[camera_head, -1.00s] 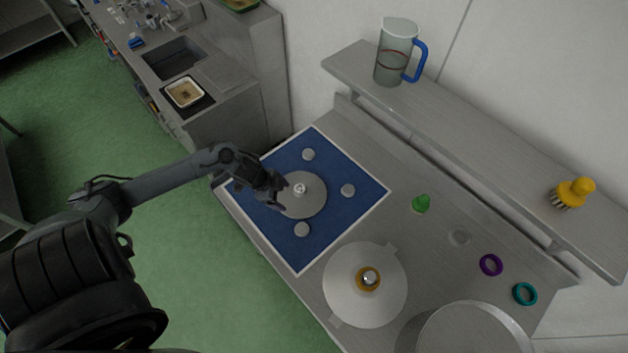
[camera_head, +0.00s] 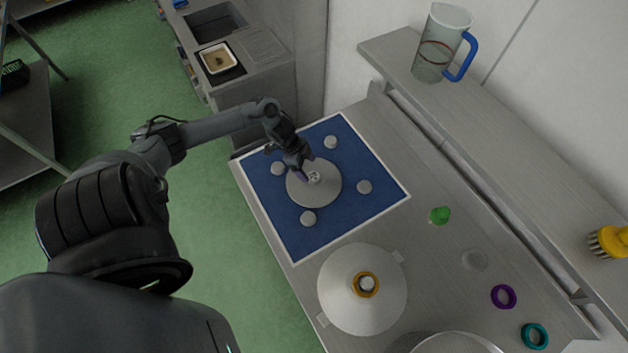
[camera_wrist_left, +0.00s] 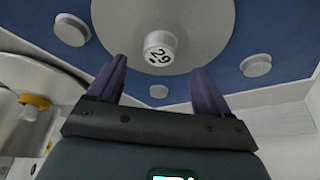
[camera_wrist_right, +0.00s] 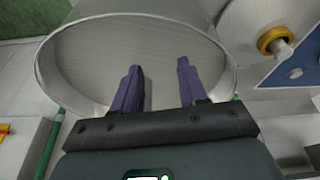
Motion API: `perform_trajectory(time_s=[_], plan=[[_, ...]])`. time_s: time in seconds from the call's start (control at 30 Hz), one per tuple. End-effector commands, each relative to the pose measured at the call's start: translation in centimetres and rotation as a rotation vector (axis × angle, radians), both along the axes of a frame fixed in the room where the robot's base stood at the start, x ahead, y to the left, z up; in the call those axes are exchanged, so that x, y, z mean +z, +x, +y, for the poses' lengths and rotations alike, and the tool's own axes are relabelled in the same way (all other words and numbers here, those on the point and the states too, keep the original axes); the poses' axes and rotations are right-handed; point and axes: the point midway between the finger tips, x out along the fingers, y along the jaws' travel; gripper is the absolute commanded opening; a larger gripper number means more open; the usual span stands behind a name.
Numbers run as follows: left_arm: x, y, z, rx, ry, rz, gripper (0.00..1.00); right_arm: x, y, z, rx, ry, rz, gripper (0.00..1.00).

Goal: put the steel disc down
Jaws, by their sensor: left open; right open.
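The steel disc (camera_head: 312,194) lies flat on the blue mat (camera_head: 366,157), among several small round pegs (camera_head: 364,187). It has a light knob at its centre, marked 29 in the left wrist view (camera_wrist_left: 160,50). My left gripper (camera_head: 304,176) is open above the disc close to the knob; in the left wrist view its fingers (camera_wrist_left: 157,92) stand apart with the knob beyond them, not gripped. My right gripper (camera_wrist_right: 159,82) is open and empty over a wide round steel pan (camera_wrist_right: 85,65); it does not show in the head view.
A second steel disc with a yellow ring (camera_head: 366,284) stands at the front of the bench. A green object (camera_head: 439,215), a purple ring (camera_head: 503,297) and a teal ring (camera_head: 534,335) lie to the right. A jug (camera_head: 437,45) and a yellow brush (camera_head: 610,242) stand on the shelf.

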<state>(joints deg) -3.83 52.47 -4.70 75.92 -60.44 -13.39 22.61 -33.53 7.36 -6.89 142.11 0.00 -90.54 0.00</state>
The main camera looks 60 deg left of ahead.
Motion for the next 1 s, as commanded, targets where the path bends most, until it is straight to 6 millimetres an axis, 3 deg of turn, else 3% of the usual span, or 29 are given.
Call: perform_trajectory(time_s=[0.4, 0.73, 0.77, 1.0], plan=[[-4.1, 1.4, -1.3, 0.002, -0.001, 0.0, 0.79, 0.3, 0.2, 0.1, -0.004, 0.005, -0.005, 0.43], [-4.7, 1.5, -1.5, 0.0, 0.001, -0.001, 0.79, 0.3, 0.2, 0.3, -0.008, 0.012, -0.005, 0.43], [-4.7, 1.5, -1.5, 0.0, 0.001, -0.001, 0.78, 0.3, 0.2, 0.3, -0.008, 0.012, -0.005, 0.43], [-4.7, 1.5, -1.5, 0.0, 0.001, -0.001, 0.41, 0.3, 0.2, 0.3, -0.008, 0.012, -0.005, 0.43]])
